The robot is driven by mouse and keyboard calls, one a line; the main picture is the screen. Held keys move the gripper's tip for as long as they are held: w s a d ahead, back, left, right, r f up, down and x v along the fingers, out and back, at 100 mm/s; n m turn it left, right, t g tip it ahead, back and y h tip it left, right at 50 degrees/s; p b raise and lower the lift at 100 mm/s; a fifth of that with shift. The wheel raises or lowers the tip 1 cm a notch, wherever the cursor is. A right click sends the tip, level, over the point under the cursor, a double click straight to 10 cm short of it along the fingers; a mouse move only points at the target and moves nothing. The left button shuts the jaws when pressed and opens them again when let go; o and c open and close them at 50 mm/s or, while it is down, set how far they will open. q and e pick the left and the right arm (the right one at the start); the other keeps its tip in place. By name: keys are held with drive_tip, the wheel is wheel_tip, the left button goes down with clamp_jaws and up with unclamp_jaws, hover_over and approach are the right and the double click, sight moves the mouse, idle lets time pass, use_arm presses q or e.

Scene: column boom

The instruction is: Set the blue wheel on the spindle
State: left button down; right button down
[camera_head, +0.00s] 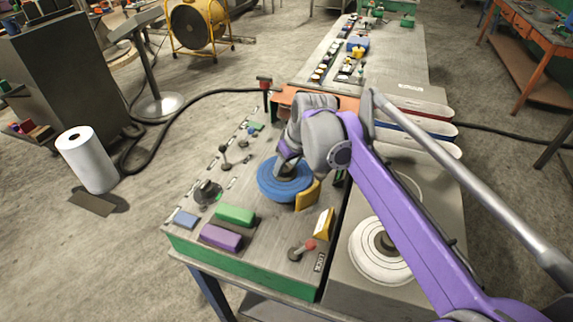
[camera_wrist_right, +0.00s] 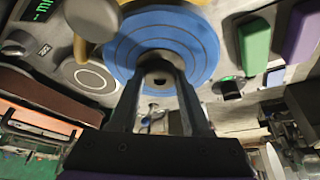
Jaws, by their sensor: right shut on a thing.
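The blue wheel (camera_head: 272,186) is a flat ringed disc over the near workbench panel in the head view. It fills the top middle of the right wrist view (camera_wrist_right: 207,45). My right gripper (camera_head: 287,168) comes down on its middle from above. In the right wrist view its two dark fingers (camera_wrist_right: 160,82) close in at the wheel's hub, and it is shut on the wheel. The wheel and the fingers hide what is under the wheel's centre, so I cannot tell whether a spindle is in its bore. My left gripper is not in view.
Green (camera_head: 235,214) and purple (camera_head: 221,237) blocks stand nearest the wheel's front left. A yellow piece (camera_head: 308,196) is close at its right. A pale round wheel (camera_head: 378,262) lies right of the panel, beneath my arm.

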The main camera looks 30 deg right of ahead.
drive_tip(key=shift+f, duration=0.15)
idle(0.5)
drive_tip(key=shift+c, duration=1.4)
unclamp_jaws()
drive_tip(key=shift+o, duration=1.4)
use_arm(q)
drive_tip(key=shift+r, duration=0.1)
use_arm(e)
drive_tip(key=shift+r+p, duration=1.45)
drive_tip(key=shift+r, duration=1.05)
drive_tip(key=shift+r+p, duration=0.65)
drive_tip(key=shift+r, duration=0.65)
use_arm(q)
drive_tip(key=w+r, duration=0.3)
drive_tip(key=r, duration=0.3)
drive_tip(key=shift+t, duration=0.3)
